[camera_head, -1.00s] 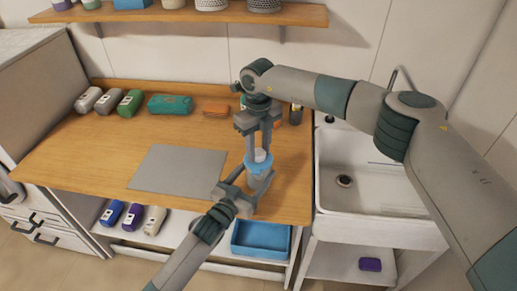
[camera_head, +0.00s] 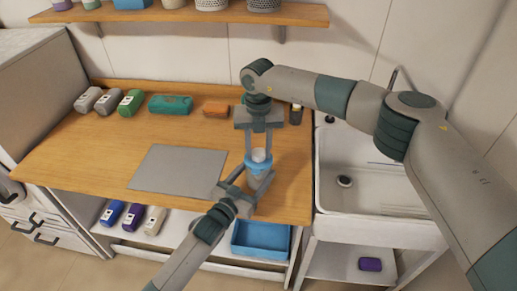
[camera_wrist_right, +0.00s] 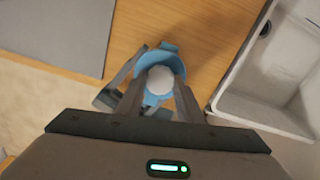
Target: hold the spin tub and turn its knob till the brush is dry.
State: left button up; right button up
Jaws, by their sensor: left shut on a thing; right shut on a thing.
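The spin tub (camera_head: 251,165) is a small blue tub near the right front of the wooden counter, with a white knob (camera_head: 259,155) on top. My left gripper (camera_head: 256,176) comes from the lower left and is shut on the tub's side. My right gripper (camera_head: 260,150) points down from above, its fingers on either side of the knob and shut on it. In the right wrist view the white knob (camera_wrist_right: 160,79) sits between the fingers, with the blue tub (camera_wrist_right: 168,54) around and behind it. I cannot see the brush.
A grey mat (camera_head: 180,167) lies left of the tub. Several bottles, a teal case (camera_head: 170,104) and an orange block (camera_head: 215,109) stand along the back. A sink (camera_head: 365,180) is to the right. A blue bin (camera_head: 262,240) sits on the shelf below.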

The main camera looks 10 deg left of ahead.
aim_at(258, 152)
jog(key=shift+r, duration=0.1)
jog(key=o, duration=1.1)
notch_tip(258, 152, up, 12)
jog(key=shift+f, duration=0.1)
